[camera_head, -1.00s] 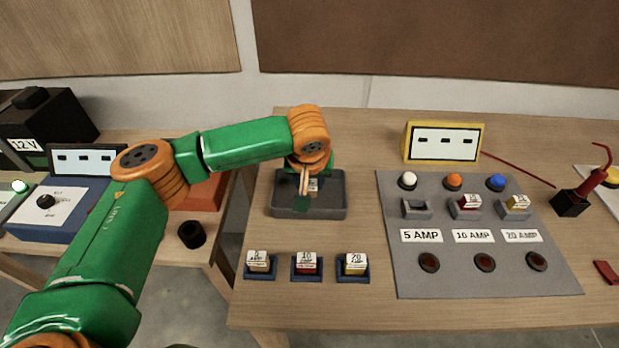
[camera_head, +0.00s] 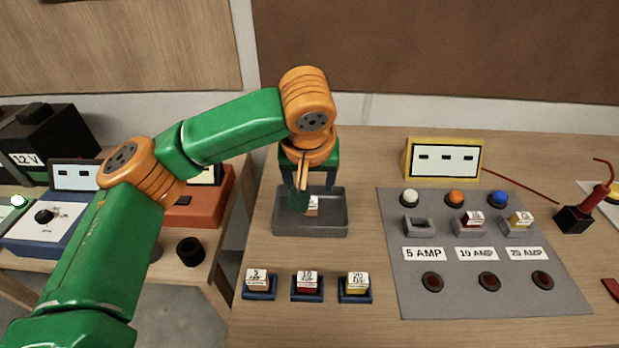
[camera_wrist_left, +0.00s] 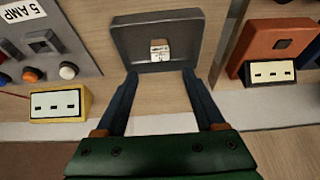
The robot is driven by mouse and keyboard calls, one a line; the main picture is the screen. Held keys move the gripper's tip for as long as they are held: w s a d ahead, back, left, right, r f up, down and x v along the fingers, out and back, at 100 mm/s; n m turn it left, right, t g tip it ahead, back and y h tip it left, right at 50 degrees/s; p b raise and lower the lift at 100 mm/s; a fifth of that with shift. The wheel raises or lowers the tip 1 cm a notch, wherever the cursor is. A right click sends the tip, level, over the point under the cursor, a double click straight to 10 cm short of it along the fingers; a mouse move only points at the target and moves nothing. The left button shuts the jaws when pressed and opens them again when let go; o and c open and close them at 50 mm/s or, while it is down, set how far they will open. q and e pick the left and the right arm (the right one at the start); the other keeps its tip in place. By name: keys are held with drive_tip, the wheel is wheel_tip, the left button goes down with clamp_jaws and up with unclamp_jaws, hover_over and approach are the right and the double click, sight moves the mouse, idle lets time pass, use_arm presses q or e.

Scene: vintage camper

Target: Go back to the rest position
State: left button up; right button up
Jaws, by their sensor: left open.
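My left gripper (camera_head: 313,190) is over the grey tray (camera_head: 345,215) in the head view, pointing down. In the left wrist view its two blue fingers (camera_wrist_left: 160,85) are spread apart with nothing between them. A small white-topped fuse (camera_head: 312,206) lies in the tray; it also shows in the left wrist view (camera_wrist_left: 159,50), beyond the fingertips and apart from them. My right gripper is in neither view.
Three fuses in blue holders, 5 (camera_head: 257,281), 10 (camera_head: 307,285) and 20 (camera_head: 356,287), stand at the table's front. A grey panel (camera_head: 480,274) with sockets, lamps and buttons lies right, a yellow display (camera_head: 443,159) behind it. An orange box (camera_head: 215,205) stands left.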

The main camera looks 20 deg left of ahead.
use_arm(q)
drive_tip(key=v, duration=0.2)
drive_tip(key=shift+s+r, duration=0.15)
drive_tip(key=shift+r, duration=0.25)
